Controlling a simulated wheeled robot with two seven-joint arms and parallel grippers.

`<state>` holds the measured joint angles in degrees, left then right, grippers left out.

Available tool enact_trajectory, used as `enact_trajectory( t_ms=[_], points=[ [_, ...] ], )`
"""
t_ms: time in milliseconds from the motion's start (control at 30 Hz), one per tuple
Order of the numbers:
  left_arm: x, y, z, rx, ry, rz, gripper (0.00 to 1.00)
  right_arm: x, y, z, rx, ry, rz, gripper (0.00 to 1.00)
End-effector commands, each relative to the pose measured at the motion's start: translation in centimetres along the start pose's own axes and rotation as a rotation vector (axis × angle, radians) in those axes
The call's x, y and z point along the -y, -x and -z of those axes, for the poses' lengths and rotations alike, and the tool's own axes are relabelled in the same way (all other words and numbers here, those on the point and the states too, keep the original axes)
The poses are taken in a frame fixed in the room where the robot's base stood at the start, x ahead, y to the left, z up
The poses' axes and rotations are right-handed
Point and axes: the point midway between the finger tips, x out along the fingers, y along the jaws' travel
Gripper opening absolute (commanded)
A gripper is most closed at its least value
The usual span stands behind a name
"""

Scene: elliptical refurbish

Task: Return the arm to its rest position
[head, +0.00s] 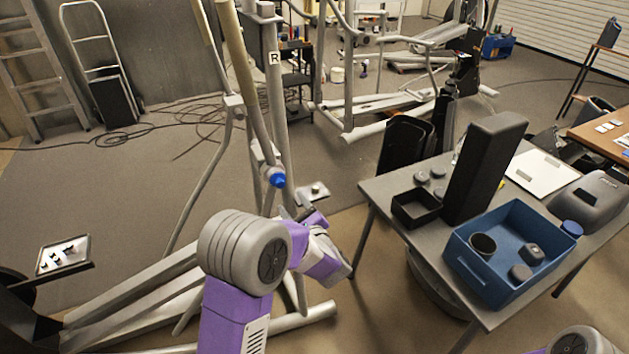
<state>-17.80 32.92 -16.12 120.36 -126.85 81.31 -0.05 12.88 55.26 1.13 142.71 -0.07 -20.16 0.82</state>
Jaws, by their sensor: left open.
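My left arm comes in from the bottom, with its large grey joint in the middle of the view. Beyond that joint it is folded in grey and purple links. My left gripper (316,218) is at the far end, small and partly hidden by my own links. It is open, and I see nothing held in it. It is close to the elliptical machine (273,90) with the "R" label and a blue cap; I cannot tell whether they touch. A rounded part of my right arm shows at the bottom right; its gripper is out of view.
A grey table (385,195) on the right holds a blue bin (517,224), a tall black box (484,167) and a small black tray (416,208). Cables lie on the open floor behind.

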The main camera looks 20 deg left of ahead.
Motion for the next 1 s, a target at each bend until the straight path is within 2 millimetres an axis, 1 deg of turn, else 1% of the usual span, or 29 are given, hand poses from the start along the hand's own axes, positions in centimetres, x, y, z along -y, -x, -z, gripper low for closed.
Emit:
enact_trajectory(
  t_ms=[167,267,367,400,467,500,567,600,667,700,733,767,800,833,867,900,967,1000],
  points=[
    [-0.3,0.0,0.2,-0.008,-0.002,-0.009,0.55,0.0,0.0,0.0,0.0,0.0,0.0,0.18],
    [-2.1,0.1,1.8,-0.062,-0.01,-0.07,0.55,0.0,0.0,0.0,0.0,0.0,0.0,0.18],
    [-6.2,1.0,5.1,-0.18,-0.019,-0.212,0.55,0.0,0.0,0.0,0.0,0.0,0.0,0.18],
    [-8.2,1.8,6.7,-0.242,-0.017,-0.287,0.55,0.0,0.0,0.0,0.0,0.0,0.0,0.18],
    [-11.7,3.4,9.3,-0.341,-0.008,-0.418,0.55,0.0,0.0,0.0,0.0,0.0,0.0,0.18],
    [-13.9,4.9,10.9,-0.407,0.005,-0.508,0.55,0.0,0.0,0.0,0.0,0.0,0.0,0.18],
    [-17.1,7.5,13.2,-0.501,0.033,-0.65,0.55,0.0,0.0,0.0,0.0,0.0,0.0,0.18],
    [-18.9,9.5,14.6,-0.561,0.06,-0.745,0.55,0.0,0.0,0.0,0.0,0.0,0.0,0.18],
    [-21.5,12.9,16.5,-0.647,0.111,-0.898,0.55,0.0,0.0,0.0,0.0,0.0,0.0,0.18],
    [-22.9,15.3,17.7,-0.698,0.155,-1.003,0.55,0.0,0.0,0.0,0.0,0.0,0.0,0.18],
    [-23.7,17.2,18.5,-0.733,0.191,-1.08,0.55,0.0,0.0,0.0,0.0,0.0,0.0,0.18],
    [-24.4,18.9,19.2,-0.763,0.233,-1.157,0.55,0.0,0.0,0.0,0.0,0.0,0.0,0.18],
    [-25.1,21.3,20.1,-0.798,0.292,-1.26,0.55,0.0,0.0,0.0,0.0,0.0,0.0,0.18],
    [-25.4,23.0,20.7,-0.819,0.341,-1.334,0.55,0.0,0.0,0.0,0.0,0.0,0.0,0.18],
    [-25.6,24.7,21.2,-0.837,0.395,-1.406,0.55,0.0,0.0,0.0,0.0,0.0,0.0,0.18],
    [-25.7,26.7,21.9,-0.85,0.469,-1.502,0.55,0.0,0.0,0.0,0.0,0.0,0.0,0.18],
    [-25.5,29.3,22.9,-0.855,0.592,-1.636,0.55,0.0,0.0,0.0,0.0,0.0,0.0,0.18],
    [-25.2,30.8,23.5,-0.845,0.682,-1.721,0.55,0.0,0.0,0.0,0.0,0.0,0.0,0.18]
  ],
)
